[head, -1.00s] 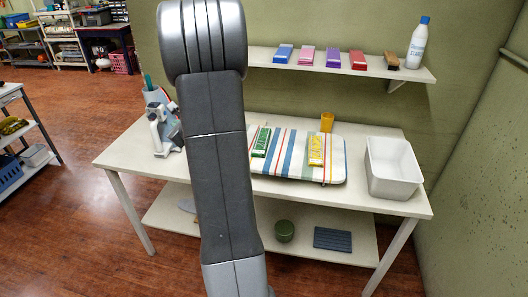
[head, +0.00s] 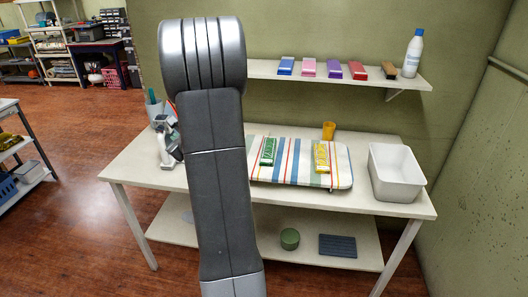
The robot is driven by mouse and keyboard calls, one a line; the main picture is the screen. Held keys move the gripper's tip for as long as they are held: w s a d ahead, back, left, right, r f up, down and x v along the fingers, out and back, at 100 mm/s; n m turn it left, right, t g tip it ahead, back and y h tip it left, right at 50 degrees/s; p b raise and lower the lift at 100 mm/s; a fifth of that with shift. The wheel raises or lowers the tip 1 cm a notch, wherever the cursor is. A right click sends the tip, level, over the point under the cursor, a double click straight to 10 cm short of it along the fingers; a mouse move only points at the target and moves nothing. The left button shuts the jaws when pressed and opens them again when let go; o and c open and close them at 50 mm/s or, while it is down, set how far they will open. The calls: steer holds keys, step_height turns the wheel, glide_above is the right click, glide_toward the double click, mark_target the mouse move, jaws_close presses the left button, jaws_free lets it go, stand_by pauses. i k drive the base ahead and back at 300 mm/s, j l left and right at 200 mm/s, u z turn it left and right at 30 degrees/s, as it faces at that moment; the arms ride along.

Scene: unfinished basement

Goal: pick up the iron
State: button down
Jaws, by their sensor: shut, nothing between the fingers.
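A grey and white thing that looks like the iron (head: 167,142) stands on the left part of the white table (head: 135,172). Its right side is hidden behind my arm, which crosses the view from bottom to top. A holder with a teal item in it (head: 152,108) stands just behind it. My gripper does not show; my own arm links block the view there.
A striped padded board (head: 292,165) bears a green packet (head: 268,151) and a yellow packet (head: 321,156). A white bin (head: 397,174) is at right, an orange cup (head: 329,130) behind. The wall shelf (head: 270,70) holds several boxes and a bottle (head: 413,53).

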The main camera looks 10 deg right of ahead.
mark_target(163, 139)
steer(key=i+j+z, duration=0.15)
steer(key=j+z, duration=0.15)
steer(key=j, duration=0.95)
steer(key=j+z, duration=0.25)
steer(key=j, duration=1.05)
steer(key=i, duration=0.85)
